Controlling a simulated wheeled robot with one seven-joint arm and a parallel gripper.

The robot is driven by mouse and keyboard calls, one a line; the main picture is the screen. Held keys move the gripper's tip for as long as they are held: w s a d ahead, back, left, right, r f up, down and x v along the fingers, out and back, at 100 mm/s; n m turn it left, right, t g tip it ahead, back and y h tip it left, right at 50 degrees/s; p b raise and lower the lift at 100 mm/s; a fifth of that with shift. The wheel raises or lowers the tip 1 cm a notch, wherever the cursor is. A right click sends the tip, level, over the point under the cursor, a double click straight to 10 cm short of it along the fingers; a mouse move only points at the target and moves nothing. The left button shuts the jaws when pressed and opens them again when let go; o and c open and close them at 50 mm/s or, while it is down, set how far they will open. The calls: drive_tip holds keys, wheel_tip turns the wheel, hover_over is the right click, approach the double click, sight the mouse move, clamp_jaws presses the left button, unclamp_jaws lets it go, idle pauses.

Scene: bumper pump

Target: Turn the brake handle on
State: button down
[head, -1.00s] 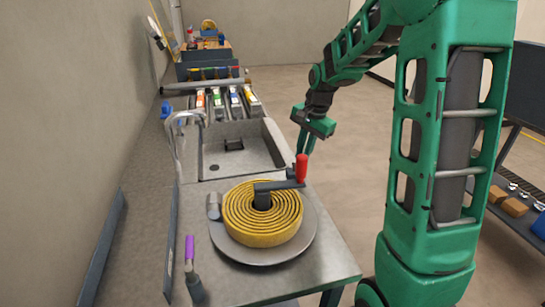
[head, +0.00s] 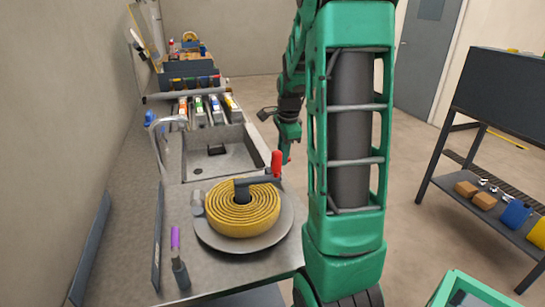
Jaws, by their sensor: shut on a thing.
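A yellow coiled hose (head: 240,212) lies on a round grey plate (head: 285,232) on the grey counter. A dark crank arm (head: 258,182) runs from its middle to the right and carries an upright red handle (head: 277,163). My gripper (head: 286,157) points down at that red handle and is shut on it; the finger contact is small and partly hidden. A lever with a purple grip (head: 175,238) stands upright at the counter's front left, apart from my gripper. No label shows which of these two is the brake handle.
Behind the hose are a sink (head: 215,155) and a curved tap (head: 160,135). Several colour-marked items (head: 205,107) stand further back. A dark shelf (head: 490,190) with blocks stands at the right. Floor between shelf and counter is largely clear.

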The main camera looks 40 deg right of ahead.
drive_tip(key=shift+a, duration=0.15)
drive_tip(key=c, duration=1.7)
unclamp_jaws()
drive_tip(key=shift+r, duration=0.1)
drive_tip(key=shift+c, duration=0.2)
wheel_tip(320, 180, up, 10)
drive_tip(key=s+a, duration=0.1)
drive_tip(key=shift+s+r, duration=0.2)
drive_tip(key=shift+s, duration=0.2)
